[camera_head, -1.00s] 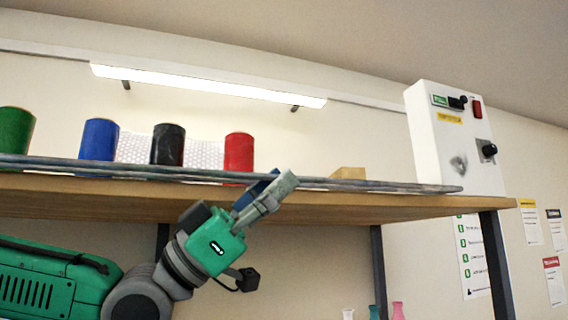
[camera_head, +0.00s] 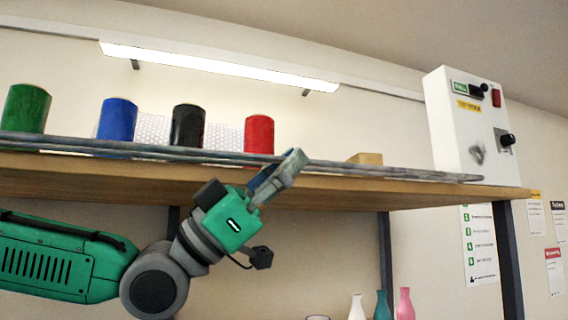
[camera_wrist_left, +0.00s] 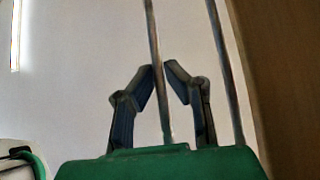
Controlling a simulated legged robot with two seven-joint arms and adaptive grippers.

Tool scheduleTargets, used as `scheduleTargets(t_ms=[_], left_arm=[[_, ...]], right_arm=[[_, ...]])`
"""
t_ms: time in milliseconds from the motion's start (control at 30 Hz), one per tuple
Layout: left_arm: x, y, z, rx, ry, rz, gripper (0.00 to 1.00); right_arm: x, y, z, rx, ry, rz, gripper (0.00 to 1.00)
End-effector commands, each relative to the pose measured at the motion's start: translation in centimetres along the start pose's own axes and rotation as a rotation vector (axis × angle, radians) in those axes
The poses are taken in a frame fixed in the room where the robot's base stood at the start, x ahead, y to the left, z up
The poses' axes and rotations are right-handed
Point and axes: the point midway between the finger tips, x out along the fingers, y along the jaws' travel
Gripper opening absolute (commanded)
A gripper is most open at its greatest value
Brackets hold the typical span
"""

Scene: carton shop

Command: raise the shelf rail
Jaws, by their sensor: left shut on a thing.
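The shelf rail (camera_head: 400,171) is a pair of thin grey rods running along the front of the wooden shelf, just above its edge, in the head view. My left gripper (camera_head: 291,165) is at the rail right of its middle, in front of the shelf edge. In the left wrist view, one rod of the rail (camera_wrist_left: 155,35) passes between the fingers of my left gripper (camera_wrist_left: 164,68), which are closed in on it. The second rod runs beside it on the right, outside the fingers. My right gripper is not in view.
On the shelf (camera_head: 350,188) stand a green roll (camera_head: 27,108), a blue roll (camera_head: 117,119), a black roll (camera_head: 187,126) and a red roll (camera_head: 259,134). A white control box (camera_head: 460,130) stands at the right end. Several bottles (camera_head: 381,306) show below the shelf.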

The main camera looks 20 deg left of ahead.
Motion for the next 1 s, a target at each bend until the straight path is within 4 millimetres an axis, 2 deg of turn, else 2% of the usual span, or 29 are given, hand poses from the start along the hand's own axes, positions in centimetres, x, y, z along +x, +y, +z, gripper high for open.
scheduleTargets(t_ms=[267,467,733,1000], left_arm=[[-0.1,-0.1,-0.1,-0.021,-0.002,-0.023,0.0],[0.1,-0.3,-0.6,-0.089,0.001,-0.092,0.0],[0.9,-0.9,-1.6,-0.251,0.003,-0.253,0.0],[1.8,-2.0,-2.6,-0.427,0.005,-0.43,0.0]], right_arm=[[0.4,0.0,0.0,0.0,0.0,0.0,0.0],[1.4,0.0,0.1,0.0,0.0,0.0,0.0],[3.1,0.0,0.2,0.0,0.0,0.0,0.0],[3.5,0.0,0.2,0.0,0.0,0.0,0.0]])
